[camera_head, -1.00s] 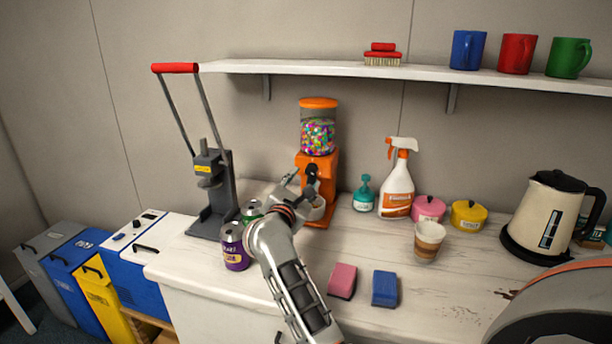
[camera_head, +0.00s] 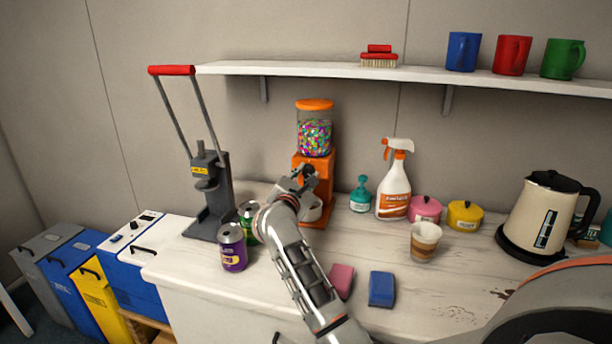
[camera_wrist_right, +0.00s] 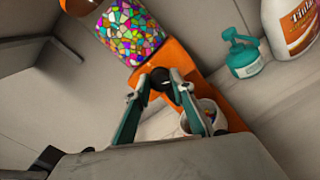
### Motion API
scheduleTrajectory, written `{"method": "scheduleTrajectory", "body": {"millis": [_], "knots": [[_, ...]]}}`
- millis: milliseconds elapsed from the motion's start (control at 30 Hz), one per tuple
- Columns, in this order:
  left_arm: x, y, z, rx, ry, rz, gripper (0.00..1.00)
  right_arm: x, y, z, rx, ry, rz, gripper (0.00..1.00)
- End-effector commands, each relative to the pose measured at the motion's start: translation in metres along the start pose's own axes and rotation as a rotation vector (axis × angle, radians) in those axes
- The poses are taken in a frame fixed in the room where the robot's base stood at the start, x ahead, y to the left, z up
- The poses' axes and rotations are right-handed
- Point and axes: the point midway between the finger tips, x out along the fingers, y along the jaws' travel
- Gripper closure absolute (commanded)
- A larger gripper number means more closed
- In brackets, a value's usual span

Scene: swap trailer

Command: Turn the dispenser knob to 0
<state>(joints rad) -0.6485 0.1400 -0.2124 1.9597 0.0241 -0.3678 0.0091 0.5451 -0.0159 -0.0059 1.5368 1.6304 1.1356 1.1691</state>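The orange dispenser (camera_head: 315,136) stands upright at the back of the counter, its clear jar full of coloured sweets. Its black knob (camera_head: 309,171) is on the front and is partly covered by my right gripper (camera_head: 301,176). In the right wrist view the knob (camera_wrist_right: 161,79) shows between the two fingertips of my right gripper (camera_wrist_right: 160,80). The fingers stand apart, one on each side of the knob; firm contact cannot be made out. The knob's setting cannot be read. My left gripper is out of view.
A purple can (camera_head: 233,248) and a green can (camera_head: 249,222) stand left of my forearm. A teal pump bottle (camera_head: 360,196) and a spray bottle (camera_head: 393,190) stand right of the dispenser. A pink sponge (camera_head: 341,280) and a blue sponge (camera_head: 382,289) lie in front. A shelf (camera_head: 300,69) runs above.

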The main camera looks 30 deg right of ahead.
Motion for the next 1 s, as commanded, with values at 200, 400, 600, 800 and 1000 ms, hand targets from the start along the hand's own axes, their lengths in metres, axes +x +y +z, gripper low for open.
{"method": "scheduleTrajectory", "body": {"millis": [200, 400, 600, 800, 1000], "knots": [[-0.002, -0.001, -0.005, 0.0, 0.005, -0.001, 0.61, 0.0, 0.0, 0.0, -0.027, 0.001, 0.0, 0.98], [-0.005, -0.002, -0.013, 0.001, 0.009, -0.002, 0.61, 0.0, 0.001, 0.001, -0.121, 0.002, 0.0, 0.98], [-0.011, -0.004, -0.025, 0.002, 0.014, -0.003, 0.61, 0.0, 0.002, 0.002, -0.27, 0.001, 0.0, 0.98], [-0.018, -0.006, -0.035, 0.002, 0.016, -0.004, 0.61, 0.0, 0.002, 0.001, -0.416, 0.003, -0.001, 0.98], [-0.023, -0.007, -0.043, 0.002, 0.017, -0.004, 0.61, 0.0, 0.002, 0.0, -0.53, 0.003, -0.001, 0.98]]}}
